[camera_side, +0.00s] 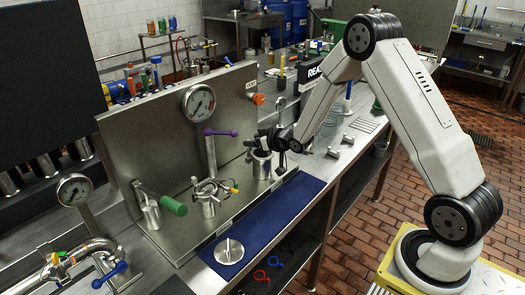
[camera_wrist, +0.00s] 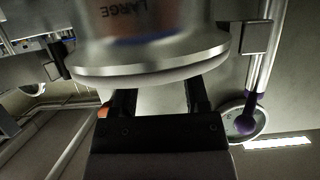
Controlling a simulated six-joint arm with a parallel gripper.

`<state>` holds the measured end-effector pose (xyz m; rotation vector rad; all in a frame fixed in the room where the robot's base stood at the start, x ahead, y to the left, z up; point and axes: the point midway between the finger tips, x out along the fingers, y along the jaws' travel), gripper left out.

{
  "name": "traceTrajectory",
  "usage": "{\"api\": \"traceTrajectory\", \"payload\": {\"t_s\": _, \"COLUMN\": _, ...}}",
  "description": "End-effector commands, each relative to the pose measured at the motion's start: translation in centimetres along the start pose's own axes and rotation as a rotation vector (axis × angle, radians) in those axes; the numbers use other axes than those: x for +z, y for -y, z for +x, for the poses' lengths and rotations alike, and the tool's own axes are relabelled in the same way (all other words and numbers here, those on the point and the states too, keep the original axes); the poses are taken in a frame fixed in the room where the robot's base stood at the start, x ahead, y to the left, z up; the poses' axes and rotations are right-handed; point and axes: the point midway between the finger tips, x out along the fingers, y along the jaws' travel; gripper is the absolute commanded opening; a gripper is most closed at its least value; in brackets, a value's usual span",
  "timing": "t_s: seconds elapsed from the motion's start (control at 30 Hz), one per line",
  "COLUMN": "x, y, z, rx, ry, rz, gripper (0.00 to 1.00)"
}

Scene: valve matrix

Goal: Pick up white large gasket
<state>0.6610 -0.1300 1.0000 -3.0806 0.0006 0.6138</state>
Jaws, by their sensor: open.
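In the wrist view, which appears upside down, a steel fitting marked LARGE (camera_wrist: 135,45) fills the top. A thin pale band, which looks like the white large gasket (camera_wrist: 160,78), lies along its wide flange rim. My gripper (camera_wrist: 158,95) is open, with its two dark fingers apart and reaching toward that rim. I cannot tell whether they touch it. In the side view, my gripper (camera_side: 268,142) is close above a steel fitting (camera_side: 262,166) at the right end of the steel stand. The gasket cannot be made out there.
A steel back panel (camera_side: 232,100) with a pressure gauge (camera_side: 199,102) and purple-handled valve (camera_side: 221,132) stands behind. A clamp (camera_side: 212,190) and a green-handled valve (camera_side: 174,206) stand left. A steel disc part (camera_side: 229,250) lies on the mostly clear blue mat (camera_side: 270,215).

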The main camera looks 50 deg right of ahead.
Motion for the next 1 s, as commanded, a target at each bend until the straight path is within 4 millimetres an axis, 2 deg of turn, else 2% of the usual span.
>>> {"api": "traceTrajectory", "payload": {"t_s": 0.2, "x": 0.1, "y": 0.0, "z": 2.2, "rx": 0.0, "ry": 0.0, "rz": 0.0, "gripper": 0.59}}
{"api": "traceTrajectory", "payload": {"t_s": 0.33, "x": 0.1, "y": 0.0, "z": 3.0, "rx": 0.0, "ry": 0.001, "rz": -0.001, "gripper": 0.59}}
{"api": "traceTrajectory", "payload": {"t_s": 0.93, "x": 0.0, "y": 0.0, "z": 3.3, "rx": 0.001, "ry": 0.0, "rz": -0.001, "gripper": 0.59}}
{"api": "traceTrajectory", "payload": {"t_s": 1.0, "x": 0.0, "y": 0.0, "z": 3.3, "rx": 0.001, "ry": 0.0, "rz": -0.001, "gripper": 0.37}}
